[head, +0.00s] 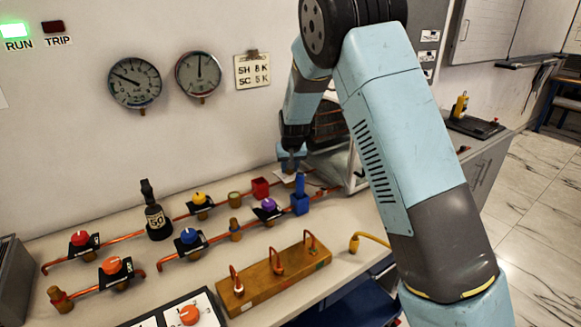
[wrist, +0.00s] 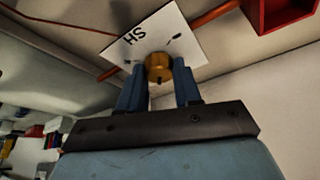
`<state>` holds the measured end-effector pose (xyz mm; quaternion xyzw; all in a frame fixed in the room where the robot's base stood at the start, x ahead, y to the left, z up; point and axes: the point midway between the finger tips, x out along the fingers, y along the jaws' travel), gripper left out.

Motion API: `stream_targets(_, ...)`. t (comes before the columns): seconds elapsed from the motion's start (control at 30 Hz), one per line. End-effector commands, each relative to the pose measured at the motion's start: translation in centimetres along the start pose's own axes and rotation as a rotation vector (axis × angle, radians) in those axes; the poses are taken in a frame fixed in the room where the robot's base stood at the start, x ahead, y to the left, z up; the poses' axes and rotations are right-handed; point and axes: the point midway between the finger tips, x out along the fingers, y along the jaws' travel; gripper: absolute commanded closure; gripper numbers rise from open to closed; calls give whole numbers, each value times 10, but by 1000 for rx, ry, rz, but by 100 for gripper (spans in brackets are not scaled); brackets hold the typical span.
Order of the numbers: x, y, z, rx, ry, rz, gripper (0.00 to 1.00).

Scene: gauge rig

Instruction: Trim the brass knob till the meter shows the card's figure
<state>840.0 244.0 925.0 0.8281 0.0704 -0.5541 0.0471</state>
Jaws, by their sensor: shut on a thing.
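The brass knob (wrist: 159,67) sits on a white plate (wrist: 185,38) marked SH in the wrist view. My gripper (wrist: 159,82) is shut on the knob, one blue finger on each side. In the head view my gripper (head: 290,158) reaches down at the back of the bench, where part of the white plate (head: 285,178) shows; the knob is hidden there. The card (head: 252,70) on the wall reads SH 8 K and SC 5 K. Left of it hang two round dial gauges. The left gauge's (head: 134,83) needle points up-left, the right gauge's (head: 198,74) straight up. Their figures are too small to read.
A red open box (head: 260,188) stands left of my gripper; it also shows in the wrist view (wrist: 280,14). A blue holder (head: 300,203) stands in front. A wooden block (head: 273,278) lies nearer.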

Motion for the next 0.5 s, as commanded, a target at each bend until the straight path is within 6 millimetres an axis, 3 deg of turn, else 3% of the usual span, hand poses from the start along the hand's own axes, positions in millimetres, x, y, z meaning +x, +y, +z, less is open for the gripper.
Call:
stream_targets(0.43,0,1,0,47,0,20,97)
stream_targets(0.47,0,1,0,47,0,20,65)
stream_targets(0.5,0,1,0,47,0,20,61)
